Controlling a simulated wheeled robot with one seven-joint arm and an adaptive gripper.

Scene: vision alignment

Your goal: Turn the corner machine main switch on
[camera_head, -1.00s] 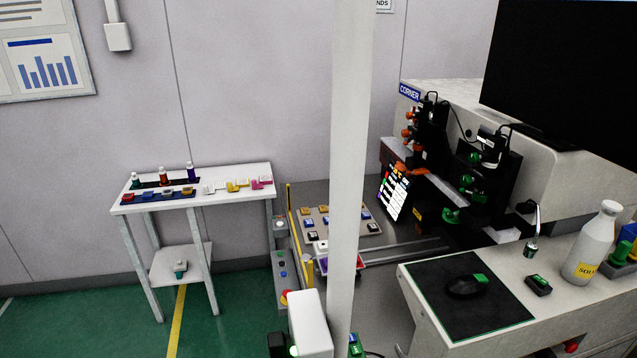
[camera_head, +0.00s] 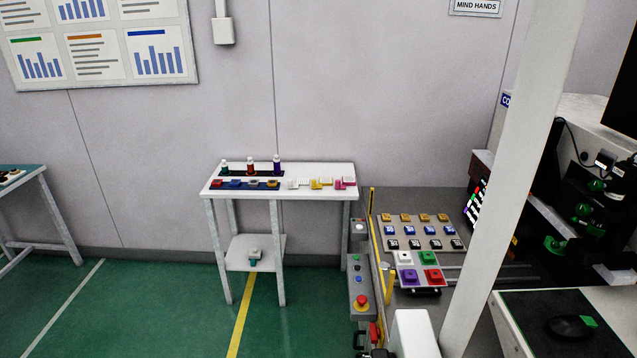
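The corner machine (camera_head: 580,115) is at the right edge of the head view, partly cut off, with only the start of its blue label (camera_head: 506,100) showing. A pale slanted post in the foreground hides part of its front. A grey control box (camera_head: 361,275) with small buttons and a red emergency-stop knob (camera_head: 361,301) stands left of the bench. A small red part (camera_head: 374,333) shows below it near the bottom edge. I cannot tell which part is the main switch or how it is set. My gripper is not in view.
A white table (camera_head: 305,171) with bottles and small coloured parts stands at the wall. A tray (camera_head: 422,231) of coloured blocks lies on the grey bench. A desk with a black mat (camera_head: 540,325) and mouse is at lower right. The green floor (camera_head: 160,310) at left is clear.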

